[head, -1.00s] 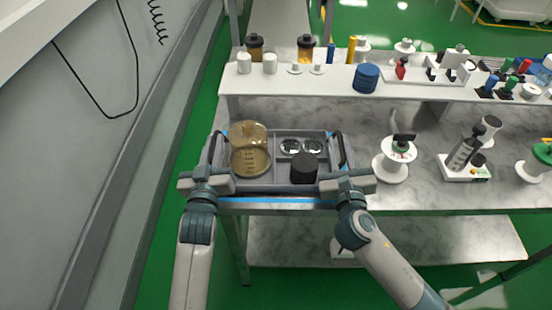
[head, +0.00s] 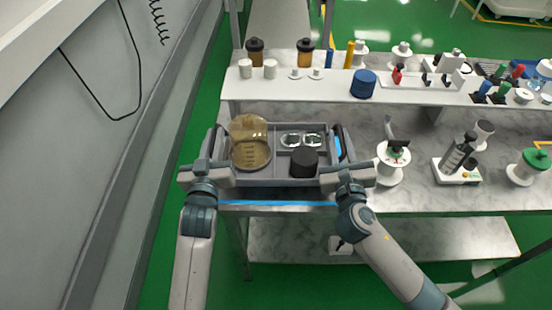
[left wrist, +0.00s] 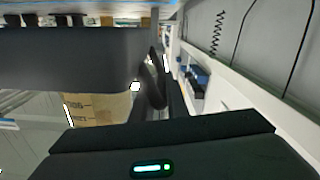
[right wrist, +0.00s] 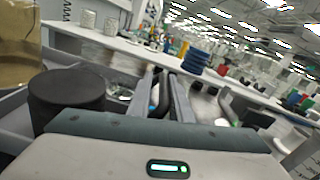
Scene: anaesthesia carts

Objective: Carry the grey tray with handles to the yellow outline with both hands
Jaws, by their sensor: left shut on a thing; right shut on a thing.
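The grey tray (head: 270,182) is over the left end of the marble bench in the head view, with a dark handle at each side. It holds a jar of amber liquid (head: 250,146), a black cylinder (head: 304,163) and two small shiny round items (head: 302,140). My left gripper (head: 207,173) is shut on the left handle. My right gripper (head: 347,175) is shut on the right handle. The tray looks level and slightly above the bench.
Blue tape (head: 280,203) marks the bench under the tray. To the right stand a white spool stand (head: 391,165), a white device with dark cylinders (head: 457,160) and a green-topped spool (head: 530,167). A raised white shelf (head: 330,86) with bottles runs behind.

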